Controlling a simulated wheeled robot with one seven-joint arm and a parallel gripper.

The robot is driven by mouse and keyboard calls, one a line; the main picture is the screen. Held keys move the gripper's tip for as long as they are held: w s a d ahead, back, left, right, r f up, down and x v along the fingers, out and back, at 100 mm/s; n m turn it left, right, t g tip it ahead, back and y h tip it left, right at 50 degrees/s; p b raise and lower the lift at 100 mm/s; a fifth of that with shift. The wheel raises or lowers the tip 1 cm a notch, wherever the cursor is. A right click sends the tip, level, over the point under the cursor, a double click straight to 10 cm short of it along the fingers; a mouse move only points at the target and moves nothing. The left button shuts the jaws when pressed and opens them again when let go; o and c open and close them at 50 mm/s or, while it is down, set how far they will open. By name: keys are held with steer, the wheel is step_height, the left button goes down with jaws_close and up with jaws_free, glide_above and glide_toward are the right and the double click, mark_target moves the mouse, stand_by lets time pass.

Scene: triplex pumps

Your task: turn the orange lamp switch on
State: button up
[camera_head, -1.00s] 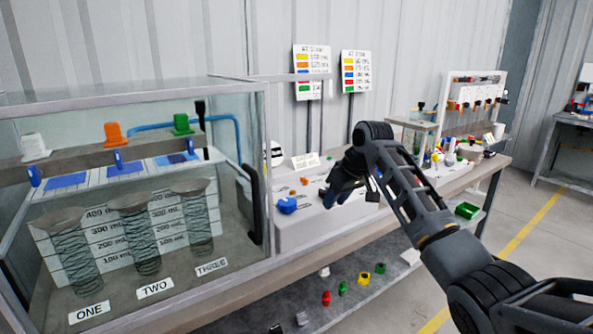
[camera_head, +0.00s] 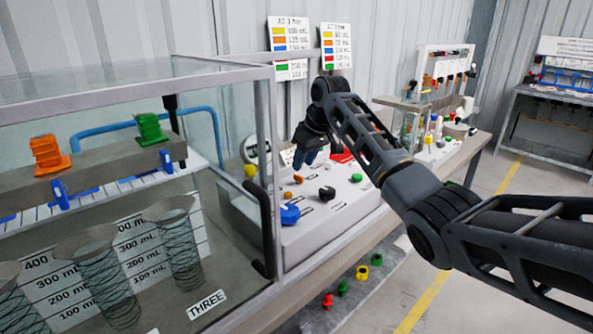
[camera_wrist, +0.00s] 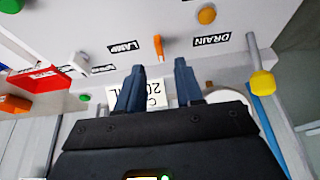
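In the wrist view, a small orange lever (camera_wrist: 158,47) stands between the LAMP label (camera_wrist: 123,46) and the DRAIN label (camera_wrist: 212,40), which appear upside down. A round orange knob (camera_wrist: 206,14) is above the DRAIN label there. My gripper (camera_wrist: 159,68) has two blue fingers held apart with nothing visible between them. In this picture the lever shows just beyond the gap between the fingertips; I cannot tell the distance. In the head view my gripper (camera_head: 305,158) points down over the back of the white control panel (camera_head: 330,215), near a small orange control (camera_head: 298,179).
A blue knob (camera_head: 289,214), a dark knob (camera_head: 327,193) and a green knob (camera_head: 356,178) sit on the panel. A yellow knob (camera_wrist: 262,84) is right of my fingers. The glass tank (camera_head: 222,75) with a dark handle stands left of the panel.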

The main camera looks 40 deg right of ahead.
mark_target(298, 175)
steer(key=shift+x, duration=2.65)
steer(key=shift+c, duration=0.5)
jaws_close()
